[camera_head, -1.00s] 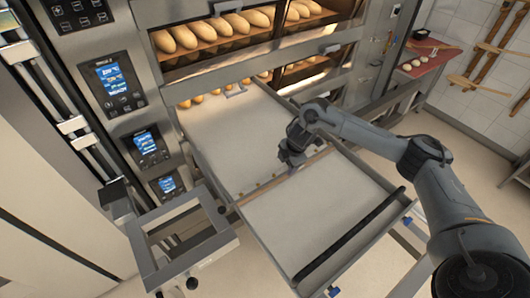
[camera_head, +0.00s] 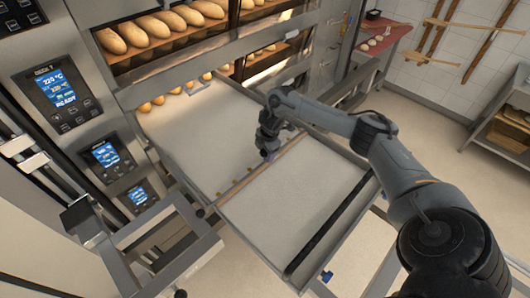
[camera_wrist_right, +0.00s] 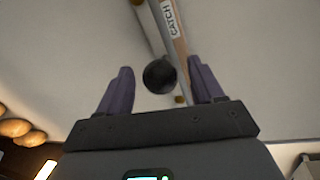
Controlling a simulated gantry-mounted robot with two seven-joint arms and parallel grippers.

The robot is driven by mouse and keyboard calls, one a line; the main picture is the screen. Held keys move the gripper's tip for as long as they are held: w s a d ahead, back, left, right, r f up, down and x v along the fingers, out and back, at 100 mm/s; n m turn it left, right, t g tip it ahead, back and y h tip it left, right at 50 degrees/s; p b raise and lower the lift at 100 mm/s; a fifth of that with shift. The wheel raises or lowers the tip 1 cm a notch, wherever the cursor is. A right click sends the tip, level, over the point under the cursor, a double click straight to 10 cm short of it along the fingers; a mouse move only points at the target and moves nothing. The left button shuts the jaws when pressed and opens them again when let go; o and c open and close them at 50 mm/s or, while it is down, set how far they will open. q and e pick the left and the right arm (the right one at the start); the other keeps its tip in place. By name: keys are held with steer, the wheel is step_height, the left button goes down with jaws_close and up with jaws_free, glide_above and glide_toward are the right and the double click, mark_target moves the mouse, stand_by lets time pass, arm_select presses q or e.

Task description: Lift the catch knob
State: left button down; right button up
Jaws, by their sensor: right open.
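The catch knob (camera_wrist_right: 160,77) is a dark round knob in the right wrist view, beside a strip labelled CATCH (camera_wrist_right: 171,18). My right gripper (camera_wrist_right: 161,74) is open, with one purple finger on each side of the knob; I cannot tell whether either touches it. In the head view my right gripper (camera_head: 267,153) points down over the bar (camera_head: 233,188) that crosses the pale loader bed (camera_head: 290,205). The knob is hidden behind the gripper there. My left gripper is not in view.
The deck oven with loaves (camera_head: 160,30) stands behind the loader. Control panels (camera_head: 62,88) line its left side. A metal frame (camera_head: 160,245) stands at the loader's front left. A red board (camera_head: 385,38) lies at the back right.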

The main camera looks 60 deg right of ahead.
steer(key=shift+w+f, duration=0.1)
steer(key=shift+f, duration=0.45)
steer(key=shift+c, duration=0.5)
